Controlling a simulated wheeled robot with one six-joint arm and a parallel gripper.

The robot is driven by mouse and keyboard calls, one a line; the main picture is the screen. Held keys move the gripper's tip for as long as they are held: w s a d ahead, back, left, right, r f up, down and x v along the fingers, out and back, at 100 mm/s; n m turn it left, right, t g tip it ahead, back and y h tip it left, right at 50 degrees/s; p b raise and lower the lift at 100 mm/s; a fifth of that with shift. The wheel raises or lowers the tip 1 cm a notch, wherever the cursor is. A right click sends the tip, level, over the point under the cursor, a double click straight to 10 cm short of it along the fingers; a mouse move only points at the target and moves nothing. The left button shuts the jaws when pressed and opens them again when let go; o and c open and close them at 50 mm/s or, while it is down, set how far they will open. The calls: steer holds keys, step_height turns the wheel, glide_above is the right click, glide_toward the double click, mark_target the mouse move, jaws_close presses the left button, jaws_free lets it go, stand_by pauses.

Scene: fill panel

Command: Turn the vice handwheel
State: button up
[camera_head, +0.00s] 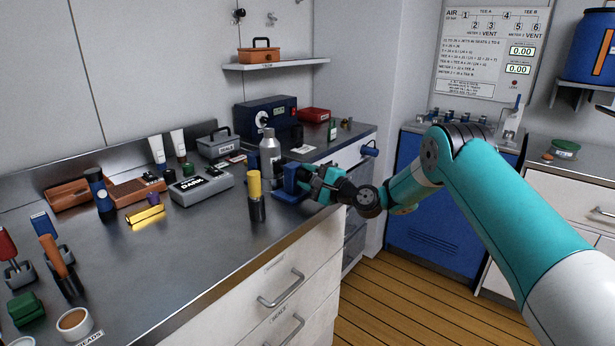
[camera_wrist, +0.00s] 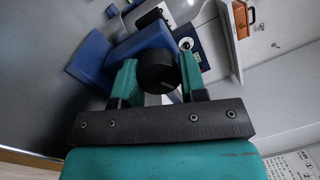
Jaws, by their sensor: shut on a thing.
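The blue vice (camera_head: 288,184) stands on the steel worktop near its front right edge. In the wrist view its blue body (camera_wrist: 140,42) fills the upper left. Its handwheel (camera_wrist: 157,72) is a dark round knob between the two teal fingers of my gripper (camera_wrist: 158,78). My gripper is shut on the handwheel. In the head view my gripper (camera_head: 323,182) reaches the vice from the right and hides the handwheel.
A dark grey case (camera_head: 200,186) lies further left. The drawer fronts (camera_head: 285,300) drop below the worktop edge.

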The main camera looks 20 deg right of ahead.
steer(key=shift+f+m, duration=0.15)
steer(key=shift+m, duration=1.25)
steer(key=o, duration=0.9)
steer(key=shift+b+v, duration=8.1)
steer(key=shift+v, duration=0.7)
steer(key=shift+a+f, duration=0.1)
steer(key=shift+a, duration=0.05)
